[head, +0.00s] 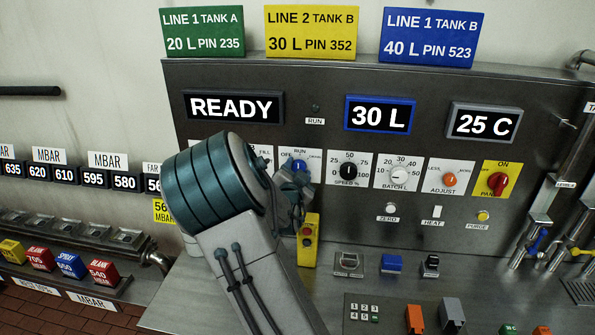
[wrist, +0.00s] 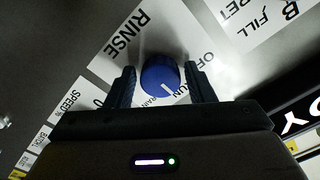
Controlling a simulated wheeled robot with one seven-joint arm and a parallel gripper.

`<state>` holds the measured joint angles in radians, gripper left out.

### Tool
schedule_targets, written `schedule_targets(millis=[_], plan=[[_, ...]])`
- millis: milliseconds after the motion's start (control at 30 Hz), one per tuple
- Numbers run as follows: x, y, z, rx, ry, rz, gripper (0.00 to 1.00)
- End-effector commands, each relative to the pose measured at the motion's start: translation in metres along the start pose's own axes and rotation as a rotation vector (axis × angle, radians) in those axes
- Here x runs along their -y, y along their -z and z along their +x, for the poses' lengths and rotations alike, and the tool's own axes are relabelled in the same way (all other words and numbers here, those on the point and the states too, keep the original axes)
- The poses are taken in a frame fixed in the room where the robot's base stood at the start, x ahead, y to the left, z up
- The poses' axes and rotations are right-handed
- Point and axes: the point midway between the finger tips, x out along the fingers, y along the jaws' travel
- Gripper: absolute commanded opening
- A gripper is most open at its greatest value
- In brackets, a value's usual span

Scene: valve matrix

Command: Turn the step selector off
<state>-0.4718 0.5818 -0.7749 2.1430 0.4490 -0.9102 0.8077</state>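The step selector is a round blue knob (wrist: 160,76) on a white plate. RINSE, OFF and RUN show around it in the wrist view, and another word is partly covered. Its white pointer mark faces toward RUN. In the head view the knob (head: 298,165) shows just above my gripper (head: 292,183), partly covered by it. In the wrist view my gripper (wrist: 162,74) has one dark finger on each side of the knob, with narrow gaps visible. It is open around the knob; I cannot tell whether either finger touches it.
To the right are the speed dial (head: 348,170), the batch dial (head: 397,173), the orange adjust knob (head: 449,179) and the red panel switch (head: 497,183). A yellow box (head: 308,240) stands on the metal counter below my gripper. The display (head: 234,107) reads READY.

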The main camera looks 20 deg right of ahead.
Motion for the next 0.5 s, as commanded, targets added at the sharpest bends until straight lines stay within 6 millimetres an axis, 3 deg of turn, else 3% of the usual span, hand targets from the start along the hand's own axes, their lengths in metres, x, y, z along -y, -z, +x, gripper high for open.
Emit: schedule_targets(millis=[33, 100, 500], plan=[[0.0001, 0.0000, -0.0001, 0.000, 0.000, 0.000, 0.34], [0.0001, -0.0001, -0.0002, 0.000, 0.000, 0.000, 0.15], [-0.0012, -0.0015, -0.0004, 0.000, 0.000, -0.050, 0.14]])
